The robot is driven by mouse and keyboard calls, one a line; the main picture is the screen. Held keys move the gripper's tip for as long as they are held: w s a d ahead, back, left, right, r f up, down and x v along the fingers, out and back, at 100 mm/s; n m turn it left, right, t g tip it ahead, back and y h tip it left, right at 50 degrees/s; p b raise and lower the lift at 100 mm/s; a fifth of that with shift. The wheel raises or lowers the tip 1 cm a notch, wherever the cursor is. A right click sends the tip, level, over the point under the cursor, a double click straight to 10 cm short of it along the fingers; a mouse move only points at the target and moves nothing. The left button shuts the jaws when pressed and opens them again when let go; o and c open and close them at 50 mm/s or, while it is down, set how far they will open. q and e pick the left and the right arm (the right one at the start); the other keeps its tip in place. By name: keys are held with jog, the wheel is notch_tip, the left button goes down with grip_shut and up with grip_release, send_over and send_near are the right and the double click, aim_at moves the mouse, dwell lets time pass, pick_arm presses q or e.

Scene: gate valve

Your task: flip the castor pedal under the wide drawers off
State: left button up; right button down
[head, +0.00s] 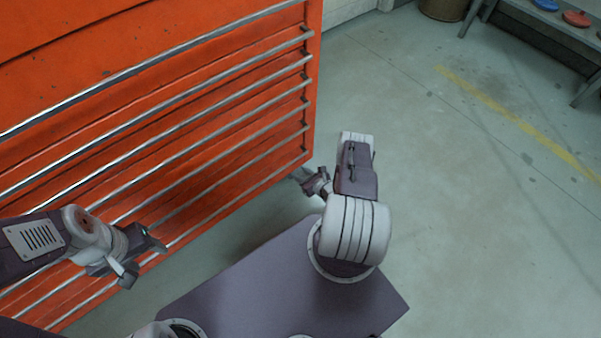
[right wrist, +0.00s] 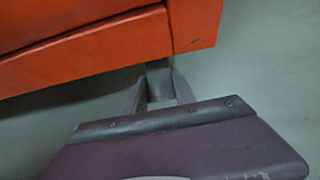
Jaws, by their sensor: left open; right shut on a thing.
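The wide drawers are in an orange cabinet (head: 215,130) with long silver handles, filling the left of the head view. Its lower corner also shows in the right wrist view (right wrist: 195,25). Just under that corner a grey piece, which looks like the castor pedal (right wrist: 159,76), sits between the fingers of my right gripper (right wrist: 158,92). The gripper is shut on it. The castor wheel itself is hidden. In the head view my right gripper (head: 304,176) is at the cabinet's lower right corner. My left gripper (head: 144,263) is open and empty in front of the lower drawers.
Bare grey floor (head: 450,220) with a worn yellow line (head: 515,120) lies open to the right. A bench (head: 560,35) with a blue and a red disc on it stands at the top right. A brown bin (head: 443,8) is by the wall.

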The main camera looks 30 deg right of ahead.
jog(key=c, duration=1)
grip_release()
jog(key=shift+s+r+p, duration=0.3)
jog(key=shift+p, duration=0.05)
jog(key=p+v, duration=0.4)
jog(key=v, duration=0.4)
jog(key=shift+s+p, duration=0.2)
jog(key=shift+p, duration=0.15)
jog(key=shift+f, duration=0.1)
